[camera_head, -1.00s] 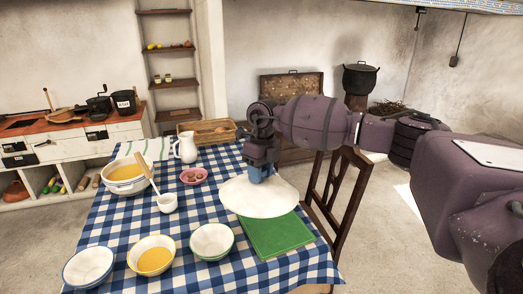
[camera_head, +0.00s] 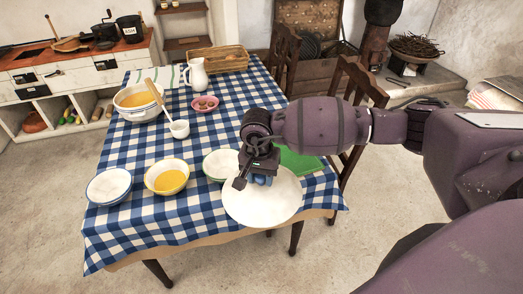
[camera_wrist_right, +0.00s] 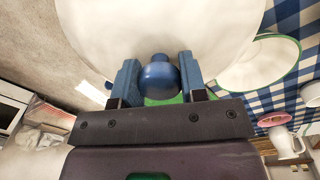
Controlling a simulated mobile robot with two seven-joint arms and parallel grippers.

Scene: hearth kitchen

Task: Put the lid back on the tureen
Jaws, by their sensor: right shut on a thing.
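The tureen (camera_head: 142,115) is a white two-handled pot of yellow soup at the left back of the checked table, uncovered, with a ladle (camera_head: 155,92) leaning out of it. The lid (camera_head: 287,203) is a wide white disc above the table's front right. My right gripper (camera_head: 259,178) is shut on its blue knob; in the right wrist view the knob (camera_wrist_right: 158,78) sits between the two blue fingers and the lid (camera_wrist_right: 110,30) spreads beyond. The lid looks raised and roughly level. My left gripper is not in view.
A green board (camera_head: 300,164) lies partly hidden behind the lid. An empty bowl (camera_head: 220,164), a bowl of yellow soup (camera_head: 167,177) and another bowl (camera_head: 108,187) line the front.

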